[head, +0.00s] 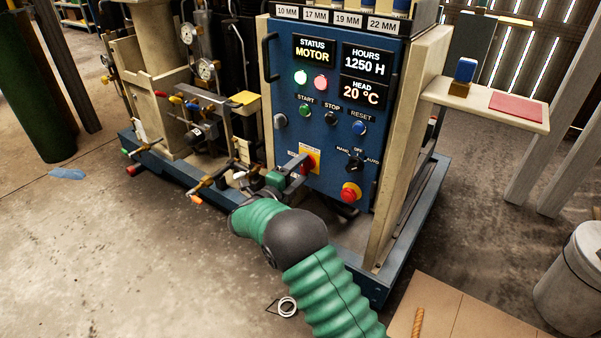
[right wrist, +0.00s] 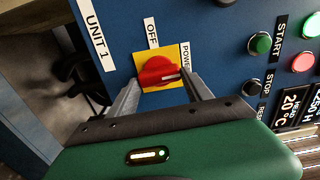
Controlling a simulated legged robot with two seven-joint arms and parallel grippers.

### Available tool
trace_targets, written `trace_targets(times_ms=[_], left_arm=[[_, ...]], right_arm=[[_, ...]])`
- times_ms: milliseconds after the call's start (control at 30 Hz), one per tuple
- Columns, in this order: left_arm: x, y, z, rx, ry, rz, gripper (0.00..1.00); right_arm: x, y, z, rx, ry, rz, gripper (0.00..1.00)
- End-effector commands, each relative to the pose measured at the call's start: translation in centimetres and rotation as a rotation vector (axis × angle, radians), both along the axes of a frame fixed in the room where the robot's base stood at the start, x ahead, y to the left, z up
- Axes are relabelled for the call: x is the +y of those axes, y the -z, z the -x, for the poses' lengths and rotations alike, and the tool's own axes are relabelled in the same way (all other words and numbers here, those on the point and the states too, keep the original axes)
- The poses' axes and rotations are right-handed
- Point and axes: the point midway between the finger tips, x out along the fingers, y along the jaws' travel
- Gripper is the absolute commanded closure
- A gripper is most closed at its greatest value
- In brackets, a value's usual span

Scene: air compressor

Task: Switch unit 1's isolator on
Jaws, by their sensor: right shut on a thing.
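Unit 1's isolator is a red rotary knob (right wrist: 155,72) on a yellow plate (right wrist: 146,56), on the blue panel (head: 285,108). A UNIT 1 label (right wrist: 95,35) and an OFF label (right wrist: 151,33) show beside it in the right wrist view. The white mark on the knob points to the right of that view, towards a partly hidden label starting "POWE". My right gripper (head: 301,165) is at the isolator, its fingers closed on either side of the red knob. In the head view the gripper hides part of the plate. My left gripper is not in view.
Below right of the isolator is a red emergency button (head: 350,192) on yellow, with a HAND-OFF-AUTO selector (head: 355,160) above it. The display (head: 314,51) reads STATUS MOTOR. Pipes and valves (head: 198,130) stand left of the panel. A shelf (head: 450,97) juts out right.

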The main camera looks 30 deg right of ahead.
Motion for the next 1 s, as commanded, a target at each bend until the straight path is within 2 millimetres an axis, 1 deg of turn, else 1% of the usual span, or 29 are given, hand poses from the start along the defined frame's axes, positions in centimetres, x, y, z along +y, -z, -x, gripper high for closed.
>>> trace_targets(times_ms=[33, 233, 633, 667, 800, 1000], left_arm=[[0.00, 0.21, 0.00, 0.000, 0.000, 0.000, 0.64], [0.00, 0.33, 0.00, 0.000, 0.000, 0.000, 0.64], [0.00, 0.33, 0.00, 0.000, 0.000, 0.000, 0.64], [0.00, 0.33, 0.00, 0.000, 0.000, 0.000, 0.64], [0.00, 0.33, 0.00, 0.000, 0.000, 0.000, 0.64], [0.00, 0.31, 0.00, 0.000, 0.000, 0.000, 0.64]], right_arm=[[0.03, 0.50, 0.12, -0.006, 0.001, -0.010, 0.82], [0.05, 0.49, 0.12, -0.038, 0.001, -0.023, 0.82], [0.04, 0.53, 0.13, -0.043, 0.002, -0.027, 0.82], [0.04, 0.54, 0.13, -0.044, 0.002, -0.028, 0.39], [0.02, 0.43, 0.12, -0.044, 0.002, -0.026, 0.21], [0.01, 0.23, 0.09, -0.046, 0.001, -0.023, 0.20]])
